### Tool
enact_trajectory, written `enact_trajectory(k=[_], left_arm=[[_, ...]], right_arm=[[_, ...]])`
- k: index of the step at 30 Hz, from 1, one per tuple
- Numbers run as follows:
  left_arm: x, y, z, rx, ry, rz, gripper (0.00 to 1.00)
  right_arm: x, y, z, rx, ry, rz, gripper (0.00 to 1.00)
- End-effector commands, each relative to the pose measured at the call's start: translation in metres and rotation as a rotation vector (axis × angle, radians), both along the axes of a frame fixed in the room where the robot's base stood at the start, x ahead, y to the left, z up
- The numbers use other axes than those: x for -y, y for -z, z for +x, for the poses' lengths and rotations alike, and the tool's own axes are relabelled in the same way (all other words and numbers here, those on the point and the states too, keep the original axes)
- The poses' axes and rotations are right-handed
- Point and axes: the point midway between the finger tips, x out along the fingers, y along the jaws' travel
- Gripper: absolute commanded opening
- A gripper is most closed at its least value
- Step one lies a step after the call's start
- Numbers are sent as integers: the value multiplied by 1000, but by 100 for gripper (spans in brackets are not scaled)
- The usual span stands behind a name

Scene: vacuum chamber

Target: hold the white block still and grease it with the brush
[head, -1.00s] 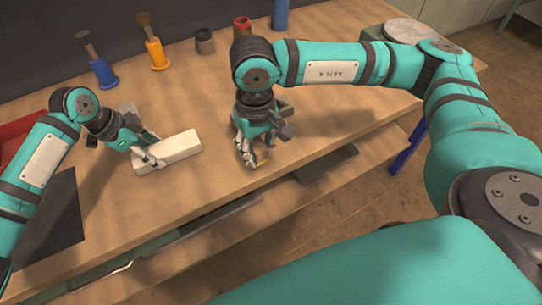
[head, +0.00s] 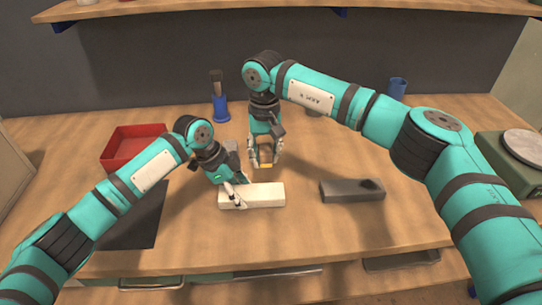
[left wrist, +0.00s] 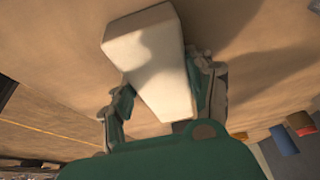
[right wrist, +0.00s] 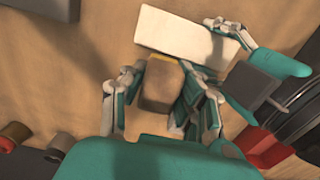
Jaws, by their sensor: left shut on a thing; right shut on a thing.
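The white block (head: 262,196) lies on the table. My left gripper (head: 236,195) is shut on its left part; in the left wrist view the fingers sit on both sides of the block (left wrist: 150,55). My right gripper (head: 265,154) is shut on a brown piece with a yellow edge, seemingly the brush (right wrist: 160,85). In the head view it appears just behind and above the block's middle. In the right wrist view the brush appears close to the block (right wrist: 180,38); I cannot tell whether they touch. The fingers hide part of the brush.
A red tray (head: 122,160) and a black mat (head: 130,225) are at the left. A blue holder (head: 220,113) with a dark brush stands behind. The table's front strip is clear.

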Motion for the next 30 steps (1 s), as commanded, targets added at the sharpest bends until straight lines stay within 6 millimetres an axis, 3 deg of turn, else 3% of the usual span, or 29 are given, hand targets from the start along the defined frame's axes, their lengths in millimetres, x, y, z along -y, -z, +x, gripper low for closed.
enact_trajectory(k=[22,30], left_arm=[[0,1,0,-1,0,1,24],[0,1,0,-1,0,1,24]], right_arm=[[0,71,-1,-3,1,1,4],[0,73,-25,0,-1,1,0]])
